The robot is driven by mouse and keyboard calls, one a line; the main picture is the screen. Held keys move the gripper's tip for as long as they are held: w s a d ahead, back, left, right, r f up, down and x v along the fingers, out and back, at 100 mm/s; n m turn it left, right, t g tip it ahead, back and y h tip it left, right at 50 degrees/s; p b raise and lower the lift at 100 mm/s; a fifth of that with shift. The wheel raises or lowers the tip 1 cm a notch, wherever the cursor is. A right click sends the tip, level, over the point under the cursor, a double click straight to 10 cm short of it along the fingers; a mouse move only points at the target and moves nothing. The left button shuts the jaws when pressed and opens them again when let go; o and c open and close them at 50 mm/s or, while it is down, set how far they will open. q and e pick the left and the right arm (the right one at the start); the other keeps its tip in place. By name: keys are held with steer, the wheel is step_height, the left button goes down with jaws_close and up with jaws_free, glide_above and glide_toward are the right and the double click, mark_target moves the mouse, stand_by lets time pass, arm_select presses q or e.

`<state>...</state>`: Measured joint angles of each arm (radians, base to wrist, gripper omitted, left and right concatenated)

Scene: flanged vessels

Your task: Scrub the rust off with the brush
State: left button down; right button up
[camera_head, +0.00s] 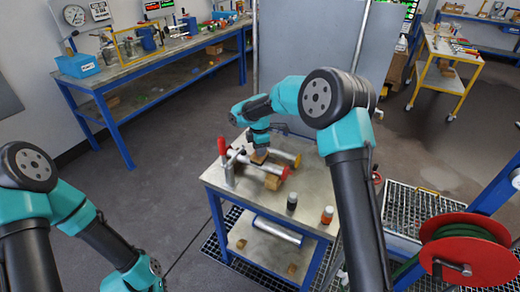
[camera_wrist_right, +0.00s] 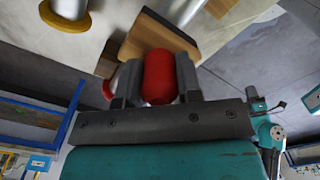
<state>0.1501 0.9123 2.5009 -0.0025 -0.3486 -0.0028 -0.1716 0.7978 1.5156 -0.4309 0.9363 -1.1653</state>
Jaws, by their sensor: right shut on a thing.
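My right gripper (camera_head: 259,145) points down over the metal-topped workbench. In the right wrist view, its jaws (camera_wrist_right: 158,82) are shut on the red grip of a brush with a wooden block (camera_wrist_right: 150,40). The block also shows below the gripper in the head view (camera_head: 258,158). Another with a yellow flange (camera_head: 295,159) lies just behind. The yellow flange also shows in the wrist view (camera_wrist_right: 65,20). Rust and bristle contact cannot be made out. My left gripper is not in view.
A red-handled clamp (camera_head: 222,147) stands at the bench's left edge. A red hose reel (camera_head: 470,250) is at the right.

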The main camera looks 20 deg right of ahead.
steer(key=shift+w+a+f, duration=0.2)
steer(key=shift+w+a, duration=0.8)
steer(key=shift+a, duration=0.1)
steer(key=shift+s+d, duration=0.1)
steer(key=shift+s, duration=0.05)
steer(key=shift+s+d, duration=0.6)
steer(key=shift+d, duration=0.05)
steer(key=shift+d, duration=0.1)
steer(key=shift+s+d+r, duration=0.25)
steer(key=shift+s+d, duration=0.35)
steer(key=shift+d, duration=0.05)
steer(key=shift+r, duration=4)
